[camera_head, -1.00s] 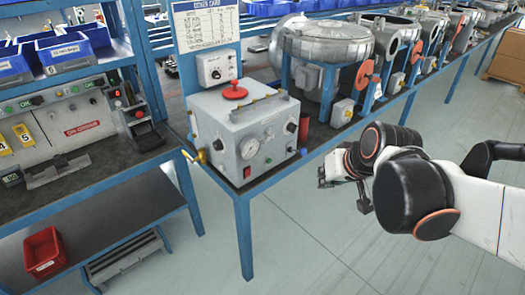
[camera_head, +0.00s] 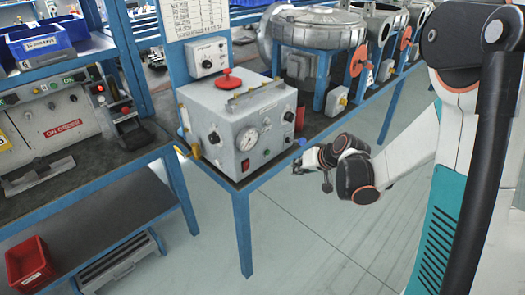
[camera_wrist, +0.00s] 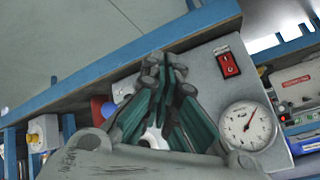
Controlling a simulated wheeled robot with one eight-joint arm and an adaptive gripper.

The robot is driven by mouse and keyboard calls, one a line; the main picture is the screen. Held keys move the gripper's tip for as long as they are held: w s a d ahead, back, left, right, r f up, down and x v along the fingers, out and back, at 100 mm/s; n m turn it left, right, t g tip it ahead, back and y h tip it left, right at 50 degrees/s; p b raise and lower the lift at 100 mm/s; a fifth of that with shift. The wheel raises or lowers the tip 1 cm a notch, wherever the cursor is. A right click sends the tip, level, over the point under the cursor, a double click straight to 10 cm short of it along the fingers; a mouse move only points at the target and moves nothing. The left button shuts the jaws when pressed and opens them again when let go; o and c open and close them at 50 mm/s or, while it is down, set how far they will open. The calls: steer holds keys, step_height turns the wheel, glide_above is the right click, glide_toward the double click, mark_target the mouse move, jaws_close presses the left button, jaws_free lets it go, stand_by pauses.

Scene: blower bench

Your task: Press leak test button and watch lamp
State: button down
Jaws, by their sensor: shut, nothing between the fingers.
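The grey test box (camera_head: 205,105) stands on the bench corner, with a round gauge (camera_head: 247,139) and a red rocker switch (camera_head: 245,165) on its front. Small round fittings (camera_head: 266,153) sit right of the gauge; I cannot tell which is the leak test button or lamp, or whether one is lit. My gripper (camera_head: 284,184) is shut and empty, low in front of the box's right side, apart from it. In the wrist view my fingers (camera_wrist: 165,65) hide part of the panel; the gauge (camera_wrist: 247,125) and switch (camera_wrist: 228,65) show beside them.
A red mushroom-shaped knob (camera_head: 228,80) is on top of the box. A blue bench leg (camera_head: 242,235) stands below it. Blower housings (camera_head: 318,30) line the bench behind. A red bin (camera_head: 28,262) sits on the lower left shelf. The floor in front is clear.

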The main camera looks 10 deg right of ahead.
mark_target(267, 152)
steer(key=f, duration=0.1)
steer(key=w+f, duration=0.2)
steer(key=f, duration=0.1)
steer(key=shift+a, duration=0.1)
steer(key=w+a, duration=0.5)
steer(key=w, duration=0.2)
stand_by(0.6)
steer(key=shift+w+a, duration=0.1)
steer(key=shift+a, duration=0.05)
stand_by(1.2)
steer(key=shift+w+a, duration=0.15)
steer(key=shift+w, duration=0.1)
steer(key=shift+w+a, duration=0.25)
steer(key=shift+w, duration=0.05)
stand_by(0.8)
stand_by(0.3)
steer(key=shift+s+d, duration=0.45)
steer(key=shift+s, duration=0.2)
